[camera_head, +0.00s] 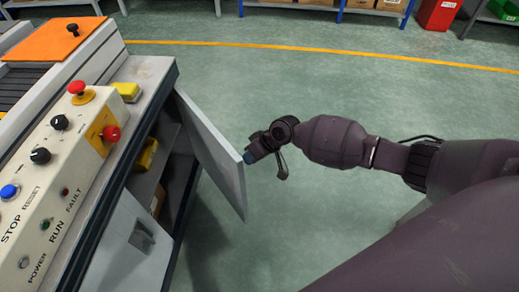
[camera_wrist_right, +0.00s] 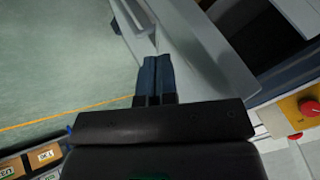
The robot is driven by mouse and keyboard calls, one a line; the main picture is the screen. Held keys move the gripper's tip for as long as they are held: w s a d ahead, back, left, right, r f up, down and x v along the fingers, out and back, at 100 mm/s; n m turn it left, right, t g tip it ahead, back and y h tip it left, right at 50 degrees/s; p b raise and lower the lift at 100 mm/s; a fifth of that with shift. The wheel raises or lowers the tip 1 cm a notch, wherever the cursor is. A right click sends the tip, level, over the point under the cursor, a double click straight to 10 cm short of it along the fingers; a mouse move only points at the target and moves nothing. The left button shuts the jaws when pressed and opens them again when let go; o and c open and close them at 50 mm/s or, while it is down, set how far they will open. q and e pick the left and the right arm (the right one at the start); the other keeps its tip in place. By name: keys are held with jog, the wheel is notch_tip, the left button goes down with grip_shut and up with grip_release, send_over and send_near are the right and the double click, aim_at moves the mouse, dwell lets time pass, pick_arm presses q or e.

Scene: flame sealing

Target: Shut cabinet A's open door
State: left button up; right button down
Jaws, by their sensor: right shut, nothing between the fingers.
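The open cabinet door (camera_head: 212,150) is a pale grey panel swung out from the dark-framed cabinet (camera_head: 175,185) under the machine. It stands well away from the opening, which shows shelves inside. My right gripper (camera_head: 249,157) is at the door's free edge, on the side away from the cabinet opening. Its blue fingers are together and hold nothing. In the right wrist view the closed fingers (camera_wrist_right: 155,68) point toward the grey door (camera_wrist_right: 190,35); I cannot tell whether they touch it. My left gripper is not in view.
A control panel (camera_head: 55,180) with buttons and knobs tops the cabinet. A second door (camera_head: 125,255) with a recessed handle is nearer me. Yellow items (camera_head: 147,155) sit inside. Green floor (camera_head: 290,80) is clear around the door; shelves and a red bin (camera_head: 438,14) stand far back.

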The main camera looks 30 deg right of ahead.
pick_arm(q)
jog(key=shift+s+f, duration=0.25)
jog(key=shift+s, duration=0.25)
pick_arm(e)
jog(key=shift+s+a+r, duration=0.15)
jog(key=shift+s+a, duration=0.05)
jog(key=shift+a, duration=0.6)
